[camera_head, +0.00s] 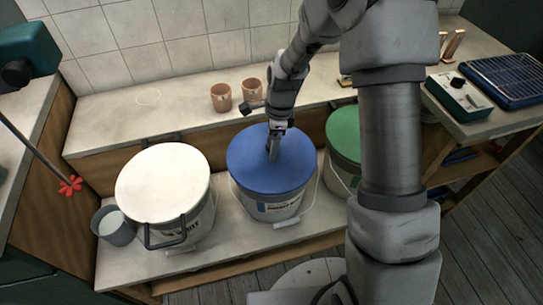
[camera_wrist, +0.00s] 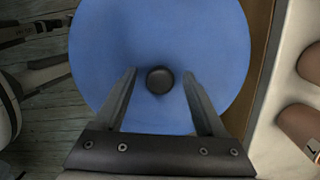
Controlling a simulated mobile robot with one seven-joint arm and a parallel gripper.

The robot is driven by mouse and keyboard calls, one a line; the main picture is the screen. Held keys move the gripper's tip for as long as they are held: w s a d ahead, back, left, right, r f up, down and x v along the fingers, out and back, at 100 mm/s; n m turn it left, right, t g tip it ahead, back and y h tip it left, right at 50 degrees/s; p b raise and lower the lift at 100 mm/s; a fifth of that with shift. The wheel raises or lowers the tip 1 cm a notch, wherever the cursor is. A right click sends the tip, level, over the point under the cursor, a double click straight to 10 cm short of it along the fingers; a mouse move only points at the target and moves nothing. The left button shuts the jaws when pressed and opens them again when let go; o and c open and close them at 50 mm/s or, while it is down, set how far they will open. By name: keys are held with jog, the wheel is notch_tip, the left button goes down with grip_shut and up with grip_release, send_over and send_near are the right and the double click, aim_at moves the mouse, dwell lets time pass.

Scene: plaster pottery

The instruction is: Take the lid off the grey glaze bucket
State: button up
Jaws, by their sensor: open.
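A white bucket with a round blue lid (camera_head: 270,158) stands in the middle of the low bench, its lid on. Its label (camera_head: 280,207) is too small to read, so I cannot tell whether it is the grey glaze bucket. My gripper (camera_head: 273,157) points down over the blue lid, open. In the wrist view, the blue lid (camera_wrist: 200,35) fills the middle, and its dark round knob (camera_wrist: 160,80) lies between the two spread fingers of my gripper (camera_wrist: 158,74). The fingers appear apart from the knob on both sides. Their height above the lid is hard to tell.
A white-lidded bucket (camera_head: 163,182) with a dark handle stands left, a green-lidded bucket (camera_head: 344,135) right, partly behind my arm. A small grey pail (camera_head: 114,228) is at far left. Two terracotta cups (camera_head: 221,97) (camera_head: 251,89) stand on the ledge behind.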

jog(key=shift+f, duration=0.35)
grip_shut()
jog(key=shift+r, duration=0.1)
jog(key=shift+a+r, duration=0.1)
jog(key=shift+r, duration=0.4)
jog(key=r, duration=0.1)
jog(key=r+p, duration=0.1)
jog(key=d+r, duration=0.1)
jog(key=r, duration=0.1)
jog(key=shift+s+d, duration=0.1)
jog(key=shift+s, duration=0.2)
jog(key=s+d+r+p, duration=0.2)
jog(key=s+d+r, duration=0.3)
jog(key=d, duration=0.3)
jog(key=shift+s+d+r, duration=0.3)
jog(key=shift+s+r, duration=0.05)
jog(key=shift+r, duration=0.15)
